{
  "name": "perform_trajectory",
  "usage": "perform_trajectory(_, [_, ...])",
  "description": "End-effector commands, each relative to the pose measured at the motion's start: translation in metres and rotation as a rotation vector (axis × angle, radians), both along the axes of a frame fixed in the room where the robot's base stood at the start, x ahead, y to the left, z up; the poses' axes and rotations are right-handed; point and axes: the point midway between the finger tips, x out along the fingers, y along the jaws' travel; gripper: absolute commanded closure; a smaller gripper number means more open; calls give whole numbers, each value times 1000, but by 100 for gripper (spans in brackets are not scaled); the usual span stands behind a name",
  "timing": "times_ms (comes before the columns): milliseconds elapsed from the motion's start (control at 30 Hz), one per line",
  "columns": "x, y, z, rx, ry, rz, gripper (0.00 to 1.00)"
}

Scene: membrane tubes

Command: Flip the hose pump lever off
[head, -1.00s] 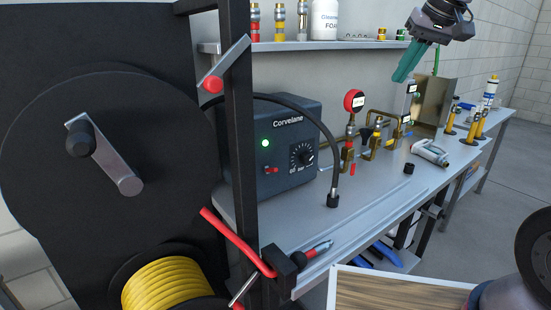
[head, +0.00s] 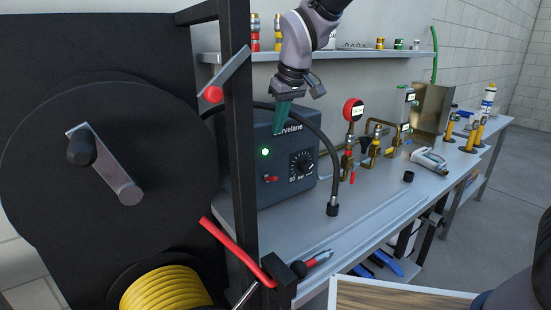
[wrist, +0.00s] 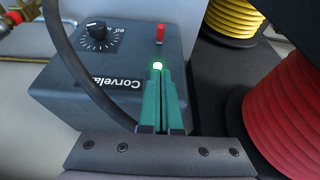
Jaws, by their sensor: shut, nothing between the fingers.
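The hose pump is a dark grey box (head: 283,180) labelled Corvelane on the bench. Its front has a lit green light (head: 265,152), a small red lever (head: 270,179) below it and a black dial (head: 301,162). In the wrist view the red lever (wrist: 160,35) sticks out of the front face just beyond the glowing light (wrist: 157,66). My gripper (head: 279,131) has teal fingers, closed together and empty, pointing down at the pump's upper front, above the light and lever. In the wrist view the fingertips (wrist: 157,72) overlap the light and stop short of the lever.
A black hose (head: 327,165) arches over the pump to the bench. A black post (head: 239,140) and reel (head: 100,150) stand left. A red pressure gauge (head: 353,109) and brass fittings stand right. The front bench surface (head: 365,205) is mostly clear.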

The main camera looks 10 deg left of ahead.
Motion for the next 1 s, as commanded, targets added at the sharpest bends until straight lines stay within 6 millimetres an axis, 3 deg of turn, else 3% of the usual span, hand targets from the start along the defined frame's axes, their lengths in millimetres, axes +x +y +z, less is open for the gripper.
perform_trajectory(167, [4,5,-21,-4,3,0,100])
perform_trajectory(600, [19,22,-104,-4,4,-1,100])
perform_trajectory(800, [13,15,-124,-2,2,-1,100])
perform_trajectory(1000, [12,14,-128,0,1,-2,100])
